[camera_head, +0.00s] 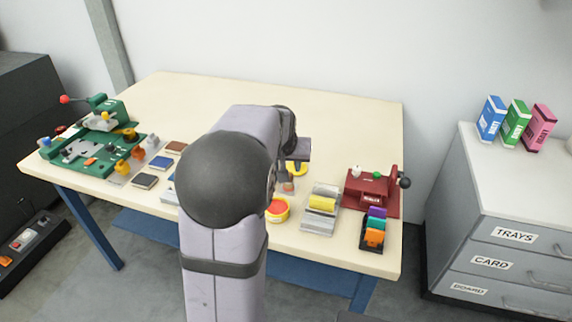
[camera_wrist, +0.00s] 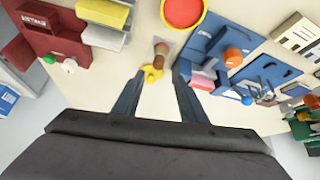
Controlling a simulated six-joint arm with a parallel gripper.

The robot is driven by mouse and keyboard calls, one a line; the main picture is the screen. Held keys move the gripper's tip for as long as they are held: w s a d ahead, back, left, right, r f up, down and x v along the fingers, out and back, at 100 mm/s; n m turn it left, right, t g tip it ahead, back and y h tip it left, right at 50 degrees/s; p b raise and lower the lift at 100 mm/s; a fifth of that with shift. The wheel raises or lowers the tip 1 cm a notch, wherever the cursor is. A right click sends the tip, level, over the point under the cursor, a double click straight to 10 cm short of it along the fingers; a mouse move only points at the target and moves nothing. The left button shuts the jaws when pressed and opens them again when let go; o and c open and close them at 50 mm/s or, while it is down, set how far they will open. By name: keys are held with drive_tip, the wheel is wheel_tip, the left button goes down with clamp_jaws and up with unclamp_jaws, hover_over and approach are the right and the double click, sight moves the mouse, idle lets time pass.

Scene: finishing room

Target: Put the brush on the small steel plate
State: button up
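A small brown piece with a pale grey end (camera_wrist: 160,50), probably the brush, lies on the table just beyond my fingertips in the wrist view. A yellow curved piece (camera_wrist: 152,73) touches or overlaps its near end; I cannot tell if they are one object. In the head view the brown piece (camera_head: 288,187) and the yellow piece (camera_head: 296,168) show beside my arm. My gripper (camera_wrist: 161,72) is open, its fingers either side of the yellow piece, with nothing clearly held.
A red tin (camera_head: 277,210) stands near the brown piece. A red machine (camera_head: 372,190) and a rack of coloured blocks (camera_head: 374,232) are at the right. A green machine (camera_head: 85,155) and several dark tiles are at the left. The table's back (camera_head: 290,95) is clear.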

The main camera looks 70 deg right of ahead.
drive_tip(key=shift+s+a+r, duration=0.1)
drive_tip(key=shift+a+r, duration=0.15)
drive_tip(key=shift+r, duration=0.15)
drive_tip(key=w+a+f+n+t+y, duration=0.1)
drive_tip(key=w+a+f+n+y, duration=0.2)
drive_tip(key=w+a, duration=0.8)
drive_tip(key=w+a+f+n+y, duration=0.1)
drive_tip(key=w+a+f+n, duration=0.25)
drive_tip(key=w+a, duration=0.7)
drive_tip(key=s+a+f+n+y, duration=0.1)
drive_tip(key=a+n, duration=0.1)
drive_tip(key=a, duration=0.7)
drive_tip(key=a+f+n+y, duration=0.1)
drive_tip(key=a+f+n, duration=0.15)
drive_tip(key=a, duration=0.65)
drive_tip(key=s+a+f+n+g, duration=0.1)
drive_tip(key=s+a+n+g, duration=0.1)
drive_tip(key=s+a+n, duration=0.2)
drive_tip(key=s+a, duration=0.3)
drive_tip(key=a, duration=0.4)
drive_tip(key=shift+a+f+n, duration=0.15)
drive_tip(key=shift+f+n, duration=0.25)
